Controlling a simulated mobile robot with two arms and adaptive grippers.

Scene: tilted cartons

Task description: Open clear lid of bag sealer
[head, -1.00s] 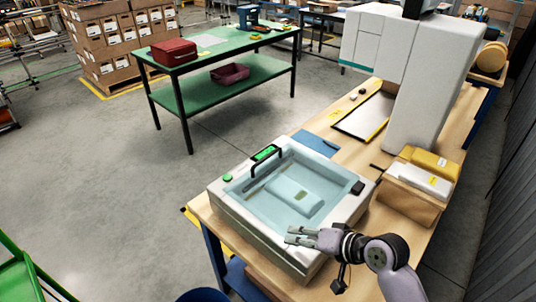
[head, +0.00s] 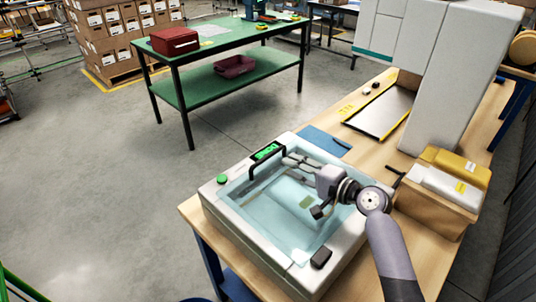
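The bag sealer (head: 213,193) is a white box on the wooden workbench. Its clear bluish lid (head: 262,215) lies shut over the top, with a flat package showing through it. A black handle (head: 254,168) stands up from the lid's far left part, beside a green display. My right gripper (head: 287,161) is above the lid, with its fingertips pointing left at the handle's right side. A small gap seems to show between its fingers, and nothing is seen between them. I cannot tell whether it touches the handle. My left gripper is not in view.
A carton (head: 435,205) with yellow and white packs stands right of the sealer. A blue mat (head: 323,142) lies behind it, and a tall white machine (head: 442,85) stands farther back. A green table (head: 213,50) is across open floor.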

